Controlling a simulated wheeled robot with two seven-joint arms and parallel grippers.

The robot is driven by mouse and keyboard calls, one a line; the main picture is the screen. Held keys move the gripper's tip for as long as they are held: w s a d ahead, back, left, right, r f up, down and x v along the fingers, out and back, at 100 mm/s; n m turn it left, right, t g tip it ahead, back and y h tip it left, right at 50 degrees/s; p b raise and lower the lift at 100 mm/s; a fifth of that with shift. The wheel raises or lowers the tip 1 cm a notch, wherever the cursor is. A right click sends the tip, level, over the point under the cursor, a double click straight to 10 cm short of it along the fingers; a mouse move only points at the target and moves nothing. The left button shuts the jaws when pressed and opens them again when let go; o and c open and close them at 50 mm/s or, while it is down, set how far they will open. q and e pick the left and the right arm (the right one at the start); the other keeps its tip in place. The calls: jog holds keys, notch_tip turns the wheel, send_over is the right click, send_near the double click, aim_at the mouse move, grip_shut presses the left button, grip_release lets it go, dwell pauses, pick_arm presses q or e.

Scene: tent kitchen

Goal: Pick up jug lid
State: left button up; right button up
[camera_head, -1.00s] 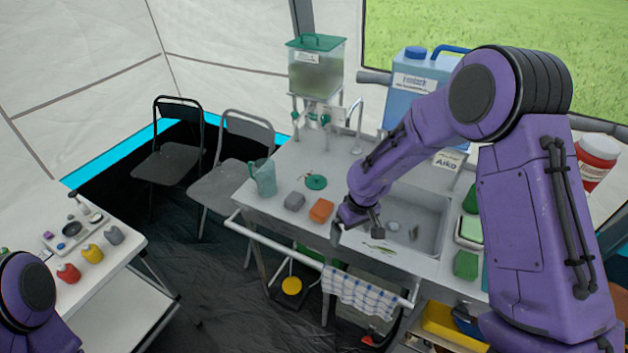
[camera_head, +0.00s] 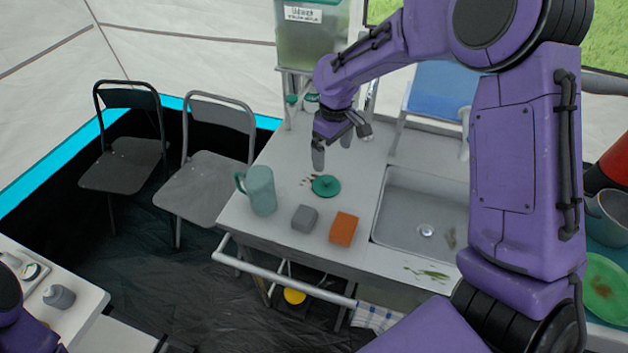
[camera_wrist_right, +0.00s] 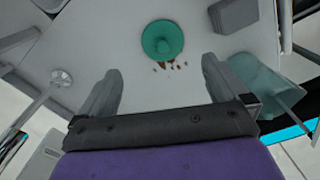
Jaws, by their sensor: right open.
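The jug lid (camera_head: 326,186) is a round green disc with a small knob, lying on the counter. It also shows in the right wrist view (camera_wrist_right: 162,40), ahead of and between the fingers. My right gripper (camera_head: 332,152) is open and empty above the counter, just behind the lid and apart from it. Its two spread fingers show in the right wrist view (camera_wrist_right: 160,88). The green jug (camera_head: 260,190) stands upright and open-topped to the left of the lid. Only part of my left arm shows at the lower left; its gripper is out of view.
A grey block (camera_head: 304,218) and an orange sponge (camera_head: 344,229) lie in front of the lid. Brown crumbs lie beside it. The sink (camera_head: 425,205) is to the right. A green water dispenser (camera_head: 312,40) stands behind. Two folding chairs (camera_head: 205,170) are at the left.

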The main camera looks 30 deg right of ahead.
aim_at(327, 180)
jog(key=f, duration=0.4)
jog(key=f+p, duration=0.1)
jog(key=f, duration=0.2)
jog(key=w+f, duration=0.1)
jog(key=f, duration=0.3)
jog(key=shift+a+f, duration=0.35)
pick_arm(q)
jog(key=shift+w+r, duration=0.35)
pick_arm(e)
jog(key=shift+s, duration=0.1)
jog(key=c, duration=0.9)
jog(key=shift+r, duration=0.1)
jog(key=shift+c, duration=0.2)
